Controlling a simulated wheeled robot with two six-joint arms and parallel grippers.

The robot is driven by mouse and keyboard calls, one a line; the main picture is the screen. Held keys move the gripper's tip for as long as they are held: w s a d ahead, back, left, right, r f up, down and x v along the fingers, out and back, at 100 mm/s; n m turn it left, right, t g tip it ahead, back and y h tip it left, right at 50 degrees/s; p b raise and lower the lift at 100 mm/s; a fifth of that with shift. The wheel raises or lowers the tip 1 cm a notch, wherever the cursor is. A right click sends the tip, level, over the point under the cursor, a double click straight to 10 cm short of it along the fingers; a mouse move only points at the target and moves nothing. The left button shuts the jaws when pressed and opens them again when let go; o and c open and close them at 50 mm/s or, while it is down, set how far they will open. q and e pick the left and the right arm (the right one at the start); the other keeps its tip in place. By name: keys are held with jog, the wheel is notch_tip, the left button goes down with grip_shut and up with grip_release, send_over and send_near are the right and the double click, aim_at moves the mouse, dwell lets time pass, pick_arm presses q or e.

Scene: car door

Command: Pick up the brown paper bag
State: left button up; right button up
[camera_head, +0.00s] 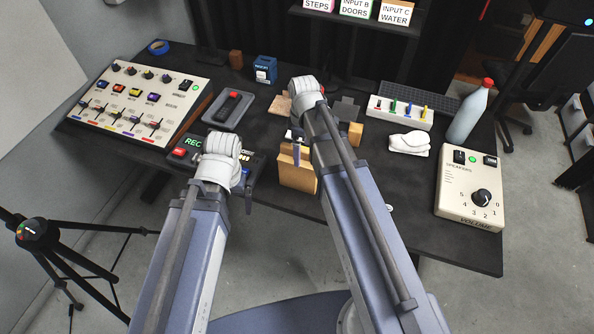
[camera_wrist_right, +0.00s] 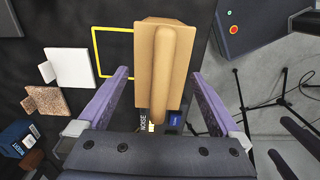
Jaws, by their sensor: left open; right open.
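The brown paper bag (camera_head: 297,172) stands near the front edge of the dark table in the head view, partly hidden by my right arm. In the right wrist view the brown paper bag (camera_wrist_right: 146,60) shows from above, with a rounded lighter ridge along its top. My right gripper (camera_wrist_right: 161,75) is open, with one purple finger on each side of the bag and a gap on both sides. In the head view it is mostly hidden behind its wrist. My left gripper (camera_head: 248,192) is open beside the REC box, left of the bag; only a small part of it shows.
The REC box (camera_head: 182,153) is left of the bag. A yellow square outline (camera_wrist_right: 96,30), a white tile (camera_wrist_right: 70,68) and a speckled tile (camera_wrist_right: 45,102) lie near it. A volume box (camera_head: 470,185) and a bottle (camera_head: 468,118) stand at the right. A tripod (camera_head: 35,232) stands left.

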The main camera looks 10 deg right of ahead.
jog(key=shift+f, duration=0.1)
notch_tip(320, 180, down, 8)
jog(key=b, duration=0.7)
jog(key=shift+w+a+b, duration=0.15)
jog(key=shift+a+b, duration=0.1)
jog(key=shift+b, duration=0.15)
jog(key=c, duration=1)
